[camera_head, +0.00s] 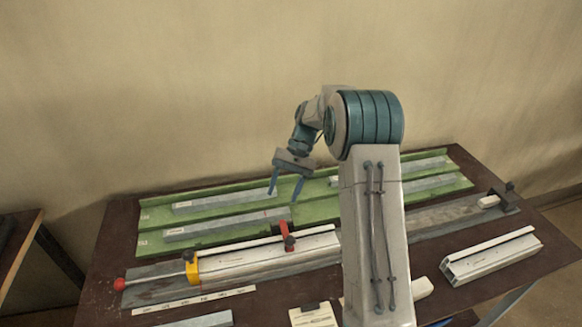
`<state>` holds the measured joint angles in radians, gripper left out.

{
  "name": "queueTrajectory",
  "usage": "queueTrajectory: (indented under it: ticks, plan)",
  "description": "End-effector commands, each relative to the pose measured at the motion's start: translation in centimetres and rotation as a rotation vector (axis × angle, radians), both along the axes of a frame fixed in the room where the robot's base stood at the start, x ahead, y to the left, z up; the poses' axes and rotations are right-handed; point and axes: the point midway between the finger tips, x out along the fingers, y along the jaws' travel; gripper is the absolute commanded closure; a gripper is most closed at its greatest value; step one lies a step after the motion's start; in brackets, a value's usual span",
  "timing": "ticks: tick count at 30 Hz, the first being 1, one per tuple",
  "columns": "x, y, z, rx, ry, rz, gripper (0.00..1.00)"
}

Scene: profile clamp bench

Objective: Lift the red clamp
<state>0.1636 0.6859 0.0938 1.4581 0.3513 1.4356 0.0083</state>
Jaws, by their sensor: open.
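The red clamp (287,236) stands upright on the long pale profile (260,258) near the middle of the bench. My gripper (286,190) hangs above and slightly behind the clamp in the picture, fingers pointing down. Its two fingers are spread apart with nothing between them. My gripper does not appear to touch the clamp. The exact height between them is hard to tell from this one view.
A green tray (152,216) with grey bars lies behind. A yellow block (192,271) and red-knobbed rod (119,284) sit at the profile's left end. A short white profile (490,256) lies at right. My arm hides part of the bench's middle.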

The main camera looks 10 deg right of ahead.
Motion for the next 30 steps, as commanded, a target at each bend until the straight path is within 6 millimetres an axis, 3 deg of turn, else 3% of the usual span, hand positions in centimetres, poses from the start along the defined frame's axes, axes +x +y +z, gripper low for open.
queueTrajectory:
  ticks: [9, 15, 22, 30]
  plan:
    - [2.5, -2.7, 5.4, 0.000, -0.004, 0.001, 0.49]
    - [3.5, -3.8, 7.9, 0.001, -0.003, 0.003, 0.49]
    - [3.9, -4.4, 9.2, 0.002, -0.001, 0.004, 0.49]
    - [4.0, -4.5, 9.4, 0.001, 0.000, 0.004, 0.49]
